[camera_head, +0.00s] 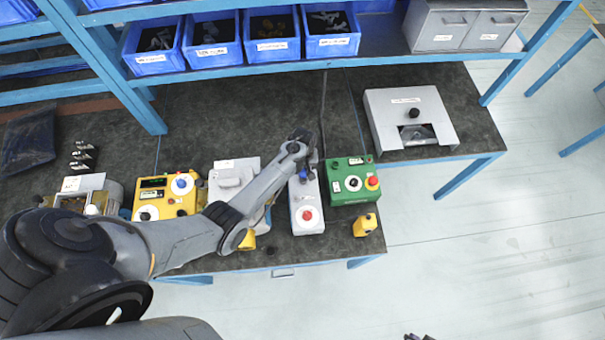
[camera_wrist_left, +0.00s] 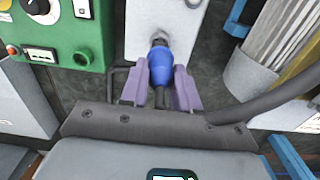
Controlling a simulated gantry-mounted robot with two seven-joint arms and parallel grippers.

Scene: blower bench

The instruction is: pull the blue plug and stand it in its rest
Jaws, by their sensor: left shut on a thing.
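The blue plug (camera_wrist_left: 160,72) is between the purple fingers of my left gripper (camera_wrist_left: 160,92), shut on its body. Its dark front end points at the light grey box (camera_wrist_left: 165,15); I cannot tell whether it is still seated there. Only the tips of my right gripper (camera_head: 419,337) show at the bottom edge. I cannot make out the plug's rest for certain.
A green control box (camera_head: 345,193) stands close to the right of the grey box. A yellow block (camera_head: 365,225) sits near the front edge. A yellow control box (camera_head: 163,202) stands left. Blue bins (camera_head: 272,47) line the shelf behind. A dark cable (camera_wrist_left: 270,98) curves beside the gripper.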

